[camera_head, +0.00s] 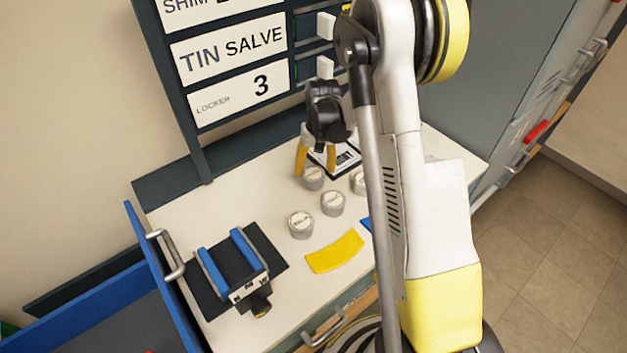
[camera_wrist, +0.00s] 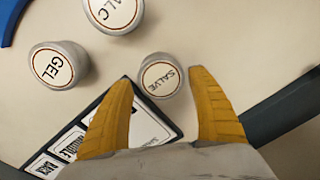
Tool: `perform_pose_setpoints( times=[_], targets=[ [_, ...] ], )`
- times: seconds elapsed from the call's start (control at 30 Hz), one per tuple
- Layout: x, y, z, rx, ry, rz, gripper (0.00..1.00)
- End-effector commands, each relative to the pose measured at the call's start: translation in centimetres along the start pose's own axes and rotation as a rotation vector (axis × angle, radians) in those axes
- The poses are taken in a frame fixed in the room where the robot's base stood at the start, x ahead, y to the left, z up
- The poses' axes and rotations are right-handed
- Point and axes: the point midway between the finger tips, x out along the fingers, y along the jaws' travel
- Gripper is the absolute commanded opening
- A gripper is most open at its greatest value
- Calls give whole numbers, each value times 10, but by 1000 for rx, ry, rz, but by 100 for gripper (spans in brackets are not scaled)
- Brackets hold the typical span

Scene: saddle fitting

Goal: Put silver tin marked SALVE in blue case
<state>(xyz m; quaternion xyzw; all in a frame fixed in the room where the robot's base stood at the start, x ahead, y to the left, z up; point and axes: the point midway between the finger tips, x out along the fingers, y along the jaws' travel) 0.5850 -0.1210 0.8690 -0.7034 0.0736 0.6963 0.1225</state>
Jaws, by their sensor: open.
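The silver tin marked SALVE (camera_wrist: 160,77) stands upright on the pale worktop. In the wrist view it lies between and just beyond the fingertips of my gripper (camera_wrist: 162,82), which is open and empty. In the head view my gripper (camera_head: 318,160) points down with its yellow fingers over the near tin (camera_head: 314,178), whose label is too small to read there. A blue-walled open container (camera_head: 150,270) with a silver handle is at the lower left, partly cut off by the frame; it is the blue case or a drawer, I cannot tell which.
A dark-framed label card (camera_head: 335,158) lies beside the fingers.

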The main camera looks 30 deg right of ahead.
Motion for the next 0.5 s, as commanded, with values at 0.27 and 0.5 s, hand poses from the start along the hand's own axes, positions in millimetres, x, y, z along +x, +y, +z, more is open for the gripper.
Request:
perform_pose_setpoints(
  times=[0.27,0.5],
  targets=[
    [35,-1,-2,0,0,0,68],
    [34,-1,-2,0,0,0,45]
  ],
)
